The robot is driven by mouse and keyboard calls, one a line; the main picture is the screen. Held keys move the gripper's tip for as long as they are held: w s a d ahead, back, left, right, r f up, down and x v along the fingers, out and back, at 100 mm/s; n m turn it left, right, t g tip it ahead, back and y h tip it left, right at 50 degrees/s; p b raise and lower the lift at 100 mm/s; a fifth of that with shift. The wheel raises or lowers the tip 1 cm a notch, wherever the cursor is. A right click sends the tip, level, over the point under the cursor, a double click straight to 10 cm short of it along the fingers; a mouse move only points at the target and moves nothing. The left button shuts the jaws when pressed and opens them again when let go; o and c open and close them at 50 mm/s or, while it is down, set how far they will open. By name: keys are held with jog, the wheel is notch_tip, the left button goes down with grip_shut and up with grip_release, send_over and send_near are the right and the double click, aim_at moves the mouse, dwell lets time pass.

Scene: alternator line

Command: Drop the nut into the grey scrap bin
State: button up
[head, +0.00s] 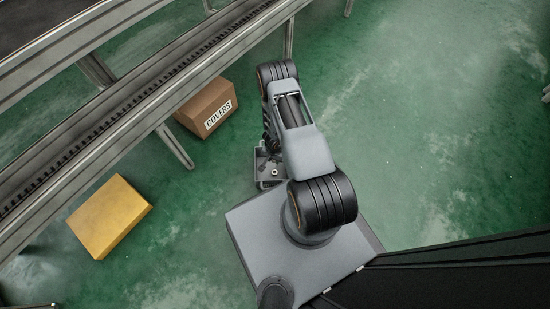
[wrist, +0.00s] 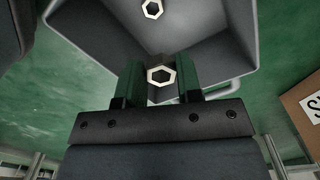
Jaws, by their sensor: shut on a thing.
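My gripper (wrist: 161,68) has its two green fingers shut on a hex nut (wrist: 151,77), seen in the wrist view. The grey scrap bin (wrist: 225,22) opens out beyond the fingertips, and the held nut shows against its interior. Another hex nut (wrist: 152,9) lies inside the bin at the top of that view. In the head view the bin (head: 258,162) is a small grey box on the floor beside my arm, partly covered by it. My gripper cannot be made out clearly there. The height of the held nut above the bin floor is hard to judge.
A brown box marked COVERS (head: 203,106) stands behind the bin, near the conveyor (head: 150,95). A yellow box (head: 108,216) sits on the floor at the left. The green floor (head: 430,120) to the right is clear.

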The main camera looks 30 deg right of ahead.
jog(key=shift+f, duration=0.35)
jog(key=o, duration=1)
notch_tip(320, 180, up, 14)
jog(key=p, duration=1.3)
jog(key=shift+p, duration=0.35)
jog(key=shift+f, duration=0.1)
